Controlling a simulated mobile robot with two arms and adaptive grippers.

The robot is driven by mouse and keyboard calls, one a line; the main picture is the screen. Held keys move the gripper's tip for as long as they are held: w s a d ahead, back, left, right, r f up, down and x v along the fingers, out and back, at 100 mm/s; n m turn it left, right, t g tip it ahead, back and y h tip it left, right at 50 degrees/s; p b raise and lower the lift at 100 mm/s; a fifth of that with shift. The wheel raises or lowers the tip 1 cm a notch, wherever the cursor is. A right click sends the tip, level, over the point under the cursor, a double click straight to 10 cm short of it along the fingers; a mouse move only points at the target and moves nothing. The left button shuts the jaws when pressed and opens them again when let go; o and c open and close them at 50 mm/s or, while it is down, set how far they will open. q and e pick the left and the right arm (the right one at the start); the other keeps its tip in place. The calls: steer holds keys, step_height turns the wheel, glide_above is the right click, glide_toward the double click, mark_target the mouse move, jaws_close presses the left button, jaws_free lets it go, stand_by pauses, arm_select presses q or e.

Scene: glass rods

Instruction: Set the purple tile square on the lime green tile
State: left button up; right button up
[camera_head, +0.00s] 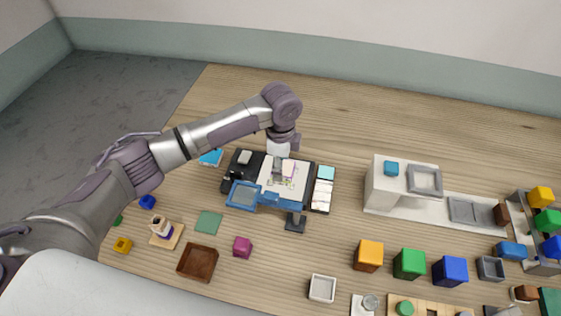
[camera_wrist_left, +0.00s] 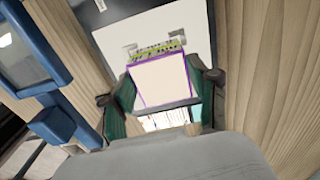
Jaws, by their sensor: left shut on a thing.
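The purple tile (camera_wrist_left: 160,82) shows in the left wrist view as a pale, cream-faced square with a purple edge. My left gripper (camera_wrist_left: 162,95), with dark green fingers on both sides of it, is shut on it. A thin strip of the lime green tile (camera_wrist_left: 158,48) shows just past the tile's far edge, on a white plate (camera_wrist_left: 120,40); the rest is hidden. I cannot tell whether the two touch. In the head view my left gripper (camera_head: 282,166) points down over the white plate (camera_head: 294,187). My right gripper is not in view.
A blue-framed device (camera_head: 243,195) stands close to the left of the plate. A white block (camera_head: 384,186) with trays stands to the right. Several cubes, such as an orange one (camera_head: 369,255), lie in front. The wooden table is clear behind the plate.

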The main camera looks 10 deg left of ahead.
arm_select(q)
steer(key=o, duration=1.3)
steer(key=shift+o, duration=0.2)
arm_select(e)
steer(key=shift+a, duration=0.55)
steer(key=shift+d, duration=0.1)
